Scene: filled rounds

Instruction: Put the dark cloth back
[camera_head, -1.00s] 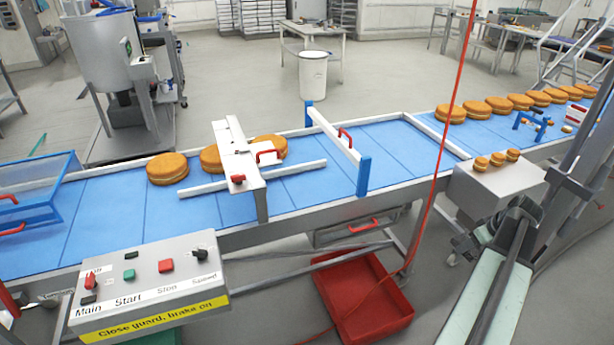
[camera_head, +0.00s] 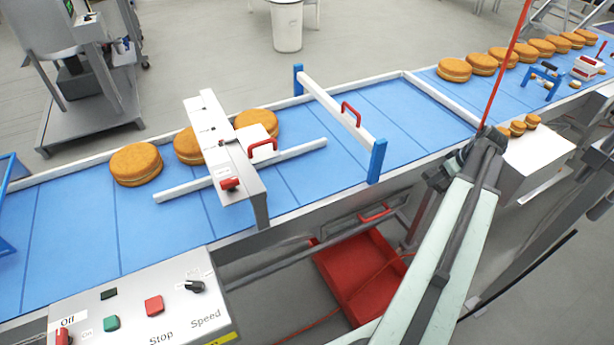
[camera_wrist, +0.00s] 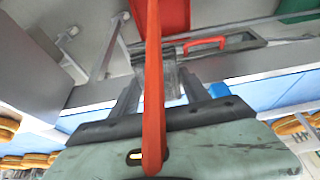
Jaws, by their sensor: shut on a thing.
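My gripper (camera_head: 463,157) is at the far end of my arm, over the near edge of the conveyor (camera_head: 350,105), left of the grey box with small rounds. In the wrist view my gripper (camera_wrist: 161,82) is shut on a grey, rumpled-looking piece, apparently the dark cloth (camera_wrist: 174,84). Its outline is blurred and partly covered by the red cord. In the head view the cloth cannot be told apart from my dark gripper. No other dark cloth shows.
A red bin (camera_head: 360,275) stands under the conveyor, below a red-handled drawer (camera_head: 376,214). A white guard (camera_head: 228,160) and filled rounds (camera_head: 136,163) stand on the belt. The control panel (camera_head: 150,300) is at near left.

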